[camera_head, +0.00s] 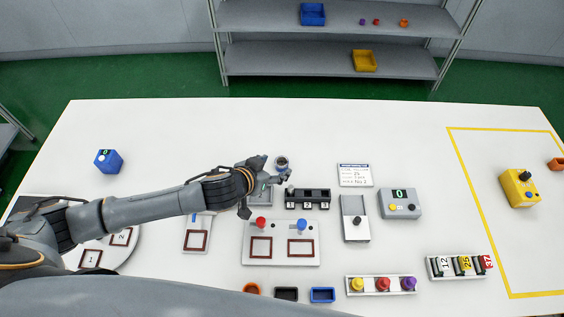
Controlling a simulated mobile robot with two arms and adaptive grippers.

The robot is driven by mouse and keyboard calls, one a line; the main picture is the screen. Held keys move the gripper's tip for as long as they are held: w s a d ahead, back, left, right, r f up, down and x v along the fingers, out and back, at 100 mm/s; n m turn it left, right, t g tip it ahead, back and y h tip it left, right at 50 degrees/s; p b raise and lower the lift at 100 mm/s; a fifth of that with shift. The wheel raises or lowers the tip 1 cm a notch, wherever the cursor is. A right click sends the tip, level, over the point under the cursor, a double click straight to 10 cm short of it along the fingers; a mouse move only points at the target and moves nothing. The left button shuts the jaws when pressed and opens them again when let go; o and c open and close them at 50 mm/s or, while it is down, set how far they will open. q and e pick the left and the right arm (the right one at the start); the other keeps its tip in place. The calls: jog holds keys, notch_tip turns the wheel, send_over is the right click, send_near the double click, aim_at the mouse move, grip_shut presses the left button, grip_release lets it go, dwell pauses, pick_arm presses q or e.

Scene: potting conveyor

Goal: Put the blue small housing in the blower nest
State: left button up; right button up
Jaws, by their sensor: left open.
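A small blue open housing (322,294) sits at the front edge of the table, right of a black one (286,294) and an orange one (252,289). My left gripper (268,184) is open over the middle of the table, well behind the blue housing and apart from it. It partly covers a grey device (262,197) and is close to a small grey cylinder with a dark top (282,162). Red-framed squares show on a white two-place plate (281,260) and on a narrow plate (197,249). I cannot tell which is the blower nest. My right gripper is not in view.
A black block with holes (308,199), a grey box with display (400,204) and a white slotted fixture (355,220) stand right of the gripper. The back of the table is clear.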

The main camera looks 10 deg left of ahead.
aim_at(285, 160)
pick_arm(q)
jog(key=shift+w+d+f, duration=0.15)
jog(key=shift+w+f, duration=0.05)
jog(key=shift+w, duration=0.15)
jog(key=shift+w+f, duration=0.1)
jog(key=shift+w, duration=0.05)
jog(key=shift+w+d+f+p, duration=0.1)
jog(key=shift+w+f+p, duration=0.05)
jog(key=shift+w+p, duration=0.2)
jog(key=shift+p+x, duration=0.4)
jog(key=shift+x, duration=1.6)
jog(key=c, duration=1)
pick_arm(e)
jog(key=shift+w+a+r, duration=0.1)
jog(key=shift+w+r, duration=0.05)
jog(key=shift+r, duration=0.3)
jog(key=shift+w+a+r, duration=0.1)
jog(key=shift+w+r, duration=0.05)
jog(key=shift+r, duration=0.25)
